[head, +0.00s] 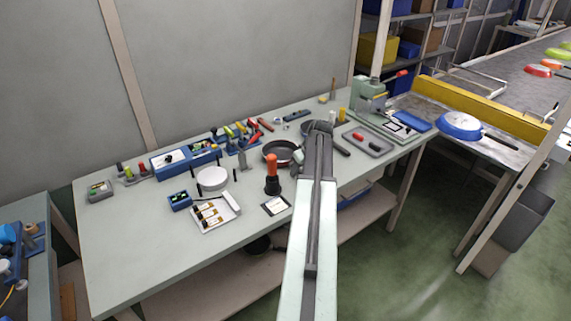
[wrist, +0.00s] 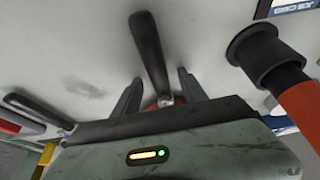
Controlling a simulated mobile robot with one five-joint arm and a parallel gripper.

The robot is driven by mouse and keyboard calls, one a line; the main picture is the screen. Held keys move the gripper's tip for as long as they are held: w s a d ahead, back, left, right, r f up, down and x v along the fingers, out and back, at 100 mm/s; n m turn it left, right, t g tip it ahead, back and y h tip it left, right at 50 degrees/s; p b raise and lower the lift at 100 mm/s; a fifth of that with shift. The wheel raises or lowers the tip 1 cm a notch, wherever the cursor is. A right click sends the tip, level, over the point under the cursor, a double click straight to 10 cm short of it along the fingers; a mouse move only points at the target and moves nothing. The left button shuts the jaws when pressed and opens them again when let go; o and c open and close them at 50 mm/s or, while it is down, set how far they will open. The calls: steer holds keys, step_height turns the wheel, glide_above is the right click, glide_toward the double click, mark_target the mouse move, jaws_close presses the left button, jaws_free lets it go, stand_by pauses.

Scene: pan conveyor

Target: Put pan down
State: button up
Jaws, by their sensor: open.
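A dark pan with a reddish outer wall (head: 280,153) rests on the grey workbench (head: 130,250), left of my arm in the head view. In the wrist view its black handle (wrist: 148,45) runs up the picture from between my fingers, and a little of its reddish side (wrist: 163,103) shows behind my gripper body. My gripper (wrist: 160,80) is open, one finger on each side of the handle's base, with gaps to both. In the head view my arm hides the fingers and this handle.
A second dark pan's handle (head: 341,149) lies right of my arm, also at left in the wrist view (wrist: 38,108). A red-orange tool with a black base (head: 272,172) stands close by. A blue pan (head: 460,126) sits by the conveyor. The bench's front left is clear.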

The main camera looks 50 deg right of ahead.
jaws_close()
stand_by(1.3)
